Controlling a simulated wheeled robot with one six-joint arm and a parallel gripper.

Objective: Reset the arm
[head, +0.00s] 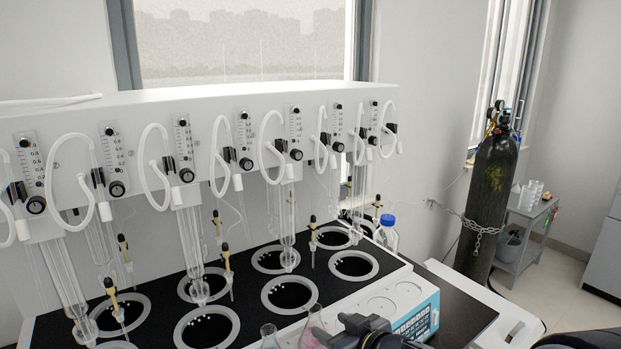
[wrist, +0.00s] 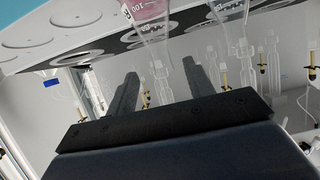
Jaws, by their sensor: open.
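My gripper (wrist: 159,68) shows in the wrist view with its two dark fingers spread apart. Nothing is visible between the fingers except background glassware. In the head view a dark part of my arm shows at the bottom edge, right of the flasks; the fingers cannot be made out there. A flask with pink liquid (head: 313,333) stands left of that dark part. It also shows at the top of the wrist view (wrist: 147,12), apart from the fingers. A clear flask (head: 269,337) stands to its left, cut by the lower edge.
A white multi-position distiller (head: 300,95) with tubes and hanging glass condensers fills the left and middle. Its black top (head: 160,300) has several round wells. A blue-capped bottle (head: 387,232) stands behind the control panel (head: 415,322). A chained gas cylinder (head: 490,195) stands at right.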

